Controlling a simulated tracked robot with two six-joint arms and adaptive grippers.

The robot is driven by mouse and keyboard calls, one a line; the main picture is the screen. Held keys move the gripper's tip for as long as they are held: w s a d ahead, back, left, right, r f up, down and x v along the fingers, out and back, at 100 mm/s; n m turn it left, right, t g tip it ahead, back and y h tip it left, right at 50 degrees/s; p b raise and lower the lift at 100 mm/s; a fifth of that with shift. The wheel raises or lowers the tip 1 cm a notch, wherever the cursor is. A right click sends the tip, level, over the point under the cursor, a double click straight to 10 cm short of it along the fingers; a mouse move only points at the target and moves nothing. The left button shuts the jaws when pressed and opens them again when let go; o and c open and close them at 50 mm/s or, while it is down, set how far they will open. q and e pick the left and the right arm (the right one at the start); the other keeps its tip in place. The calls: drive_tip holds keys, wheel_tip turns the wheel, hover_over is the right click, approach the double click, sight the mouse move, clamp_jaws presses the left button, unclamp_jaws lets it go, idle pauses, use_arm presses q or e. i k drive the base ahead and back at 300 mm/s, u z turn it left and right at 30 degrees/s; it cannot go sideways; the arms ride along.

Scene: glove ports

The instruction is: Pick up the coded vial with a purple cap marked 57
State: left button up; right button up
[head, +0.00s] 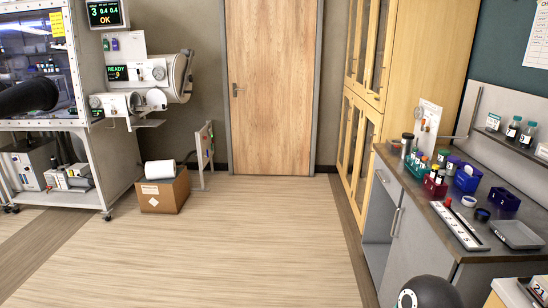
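No purple-capped vial marked 57 can be made out; any numbers on the vials are too small to read. Small capped vials stand on the counter (430,215) at the right, in a green rack (413,168), a red rack (435,187) and a blue holder (467,180). A small purple patch (453,165) shows behind the red rack, but I cannot tell whether it is a cap. Neither of my grippers is in the head view.
A white numbered strip (459,226), a grey tray (517,235) and a dark blue rack (504,199) lie on the counter. Bottles stand on a wall shelf (510,141). A glovebox (40,70) and a cardboard box (164,192) are at left. The middle floor is clear.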

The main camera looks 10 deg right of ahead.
sight(419, 159)
drive_tip(key=z, duration=0.4)
drive_tip(key=i, duration=1.2)
drive_tip(key=z, duration=1.1)
drive_tip(key=i, duration=0.5)
drive_tip(key=z, duration=0.4)
drive_tip(key=k, duration=0.8)
drive_tip(key=z, duration=0.4)
drive_tip(key=i, duration=0.9)
drive_tip(key=u, duration=2)
